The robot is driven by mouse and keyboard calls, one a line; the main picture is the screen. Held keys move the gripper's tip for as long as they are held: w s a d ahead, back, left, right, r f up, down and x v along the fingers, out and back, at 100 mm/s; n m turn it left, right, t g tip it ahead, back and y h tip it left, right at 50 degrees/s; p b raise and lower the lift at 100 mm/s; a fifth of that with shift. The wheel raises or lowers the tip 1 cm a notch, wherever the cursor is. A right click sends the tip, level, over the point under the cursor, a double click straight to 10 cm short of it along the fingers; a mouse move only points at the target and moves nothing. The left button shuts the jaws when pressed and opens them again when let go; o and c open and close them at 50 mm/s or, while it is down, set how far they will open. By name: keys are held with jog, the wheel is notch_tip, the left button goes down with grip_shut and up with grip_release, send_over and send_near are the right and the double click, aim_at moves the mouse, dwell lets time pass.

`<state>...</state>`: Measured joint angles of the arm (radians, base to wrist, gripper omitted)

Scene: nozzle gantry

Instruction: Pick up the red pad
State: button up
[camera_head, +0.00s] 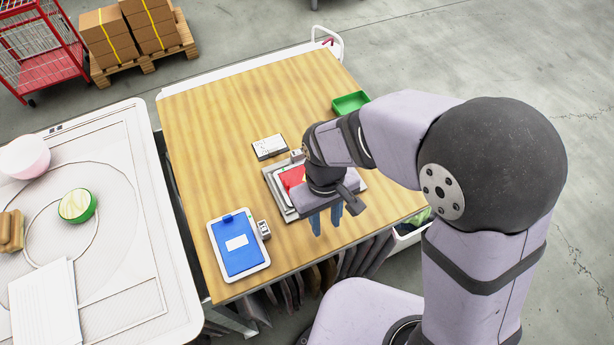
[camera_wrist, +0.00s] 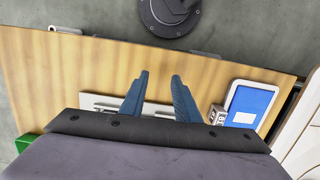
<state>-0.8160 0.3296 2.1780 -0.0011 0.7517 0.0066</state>
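The red pad (camera_head: 291,178) lies on a grey metal tray (camera_head: 272,184) near the middle of the wooden table. My gripper and wrist hide much of it, and I cannot make it out in the wrist view. My gripper (camera_head: 326,224) is to the right of and nearer the front than the visible red part. Its two blue fingers point down and stand apart with nothing between them. They also show apart in the wrist view (camera_wrist: 160,77), with the tray's edge (camera_wrist: 97,102) behind them.
A white notepad (camera_head: 269,146) lies behind the tray. A blue clipboard (camera_head: 236,262) lies at front left beside a small labelled block (camera_head: 264,229). A green tray (camera_head: 350,102) stands at back right. The wooden table (camera_head: 225,120) is clear at back left. A white cart (camera_head: 140,240) stands left.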

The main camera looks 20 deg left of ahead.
aim_at(287, 184)
jog(key=shift+n+t+y, duration=0.3)
jog(key=shift+n, duration=0.2)
jog(key=a, duration=0.2)
jog(key=w+a, duration=0.1)
jog(key=a, duration=0.2)
jog(key=w+a+r, duration=0.1)
jog(key=a, duration=0.1)
jog(key=shift+a, duration=0.3)
jog(key=shift+t+y, duration=0.3)
jog(key=w+a+r, duration=0.1)
jog(key=a, duration=0.1)
jog(key=w+a+r, duration=0.2)
jog(key=shift+w+r, duration=0.15)
jog(key=shift+w, duration=0.15)
jog(key=shift+w+a+f+m+p, duration=0.1)
jog(key=shift+w+f+m+p, duration=0.15)
jog(key=shift+f+p, duration=0.3)
jog(key=shift+w+a+f+m+p, duration=0.15)
jog(key=shift+w+f+p, duration=0.1)
jog(key=shift+f+p, duration=0.3)
jog(key=shift+w+d+f+m+p, duration=0.1)
jog(key=shift+w+f+m+p, duration=0.15)
jog(key=shift+f+p, duration=0.3)
jog(key=shift+f, duration=0.8)
jog(key=shift+c, duration=0.2)
grip_shut()
